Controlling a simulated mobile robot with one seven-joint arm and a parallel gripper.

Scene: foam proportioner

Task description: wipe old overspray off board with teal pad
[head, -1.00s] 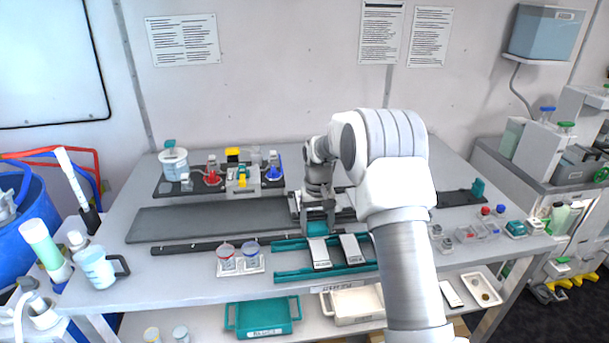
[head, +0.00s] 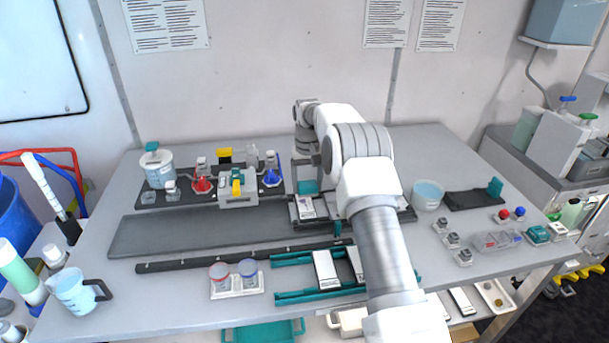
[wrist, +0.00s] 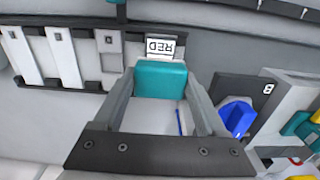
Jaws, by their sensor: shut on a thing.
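My gripper (head: 306,186) is shut on the teal pad, at the back of the bench above or behind a dark rack. The teal pad (wrist: 160,80) fills the gap between my fingertips in the wrist view. It also shows as a small teal block in the head view (head: 307,188). A white board (head: 306,208) lies in the dark rack just in front of the pad. A card marked RED (wrist: 166,48) is next to the pad in the wrist view. I cannot tell whether the pad touches a board, and no overspray is clearly visible.
A bowl of bluish liquid (head: 428,195) stands right of my arm. A teal rack (head: 300,297) with white boards lies in front. My arm hides part of both racks.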

